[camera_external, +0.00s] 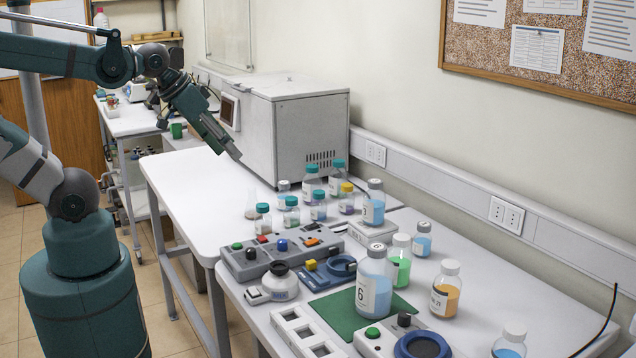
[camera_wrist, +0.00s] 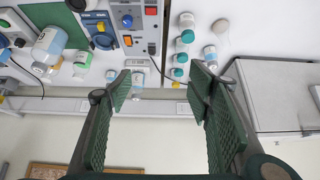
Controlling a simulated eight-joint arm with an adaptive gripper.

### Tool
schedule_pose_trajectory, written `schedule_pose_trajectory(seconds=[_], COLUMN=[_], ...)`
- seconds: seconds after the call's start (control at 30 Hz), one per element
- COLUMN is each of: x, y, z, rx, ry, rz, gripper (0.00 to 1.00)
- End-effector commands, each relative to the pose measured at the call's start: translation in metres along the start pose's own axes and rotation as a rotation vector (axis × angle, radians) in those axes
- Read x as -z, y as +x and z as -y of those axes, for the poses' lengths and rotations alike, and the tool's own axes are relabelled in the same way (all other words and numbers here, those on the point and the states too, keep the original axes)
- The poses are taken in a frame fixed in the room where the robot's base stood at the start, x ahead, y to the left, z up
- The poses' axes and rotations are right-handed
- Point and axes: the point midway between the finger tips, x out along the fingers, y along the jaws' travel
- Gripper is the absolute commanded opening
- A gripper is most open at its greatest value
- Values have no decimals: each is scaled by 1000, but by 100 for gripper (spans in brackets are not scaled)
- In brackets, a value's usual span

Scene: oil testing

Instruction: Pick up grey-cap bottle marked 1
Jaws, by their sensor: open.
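Several grey-capped bottles show in the external view. One with blue liquid (camera_external: 374,208) stands on a small white device, another with blue liquid (camera_external: 422,243) stands to its right, and a large one marked 6 (camera_external: 373,285) stands nearer the front. A small grey-capped bottle (camera_external: 283,190) stands among teal-capped ones. I cannot read a 1 on any of them. My gripper (camera_external: 236,155) is high over the bench, left of the white box, apart from every bottle. In the wrist view my gripper (camera_wrist: 162,78) has its fingers spread with nothing between them.
A big white box machine (camera_external: 290,125) stands behind the bottles. Teal-capped bottles (camera_external: 311,182) crowd in front of it. A grey button panel (camera_external: 275,250), a green mat (camera_external: 345,318) and white-capped bottles (camera_external: 446,290) fill the front bench. The bench's left part (camera_external: 195,195) is clear.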

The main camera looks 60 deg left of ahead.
Motion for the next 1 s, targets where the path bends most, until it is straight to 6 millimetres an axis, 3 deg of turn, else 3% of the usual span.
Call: schedule_pose_trajectory(seconds=[0.37,1.0], x=[13,94], y=[3,37], z=[-4,-36], rx=[-9,-76], ry=[19,166], rz=[8,65], gripper=[51,51])
